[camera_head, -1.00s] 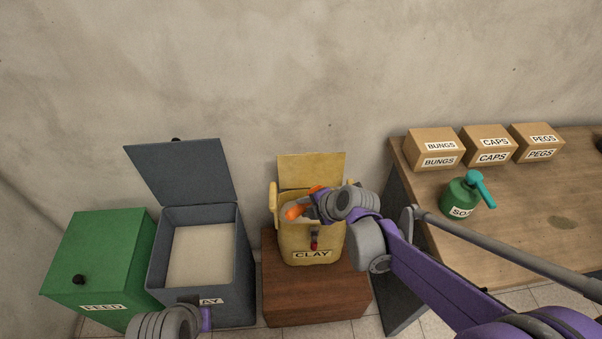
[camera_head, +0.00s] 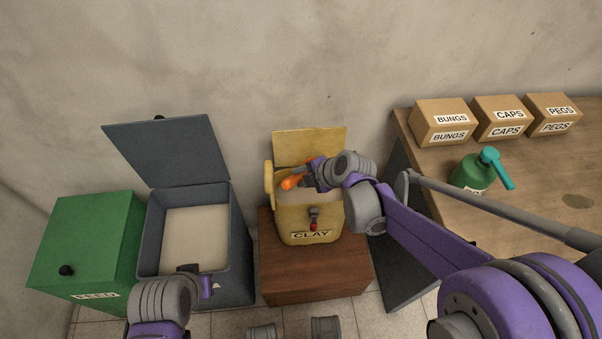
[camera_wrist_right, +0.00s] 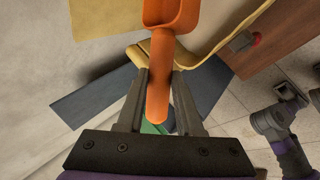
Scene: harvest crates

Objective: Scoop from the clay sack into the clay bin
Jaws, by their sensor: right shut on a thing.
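The clay sack (camera_head: 309,223) is yellow, labelled CLAY, with its flap up and pale contents in its mouth. The clay bin (camera_head: 236,232) is dark grey-blue; its lid (camera_head: 170,150) stands open and pale material shows inside. My right gripper (camera_wrist_right: 158,85) is shut on the handle of an orange scoop (camera_wrist_right: 158,55). In the head view the scoop (camera_head: 292,182) is over the sack's mouth; whether it touches the contents is unclear. The visible part of its bowl looks empty in the wrist view. My left gripper (camera_head: 190,270) is at the bin's front edge; its jaws are unclear.
The sack stands on a brown wooden box (camera_head: 315,272). A green feed bin (camera_head: 85,240) is left of the clay bin, lid shut. On the right, a wooden bench (camera_head: 540,170) carries labelled cardboard boxes (camera_head: 443,122) and a green pump bottle (camera_head: 470,175). A wall stands close behind.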

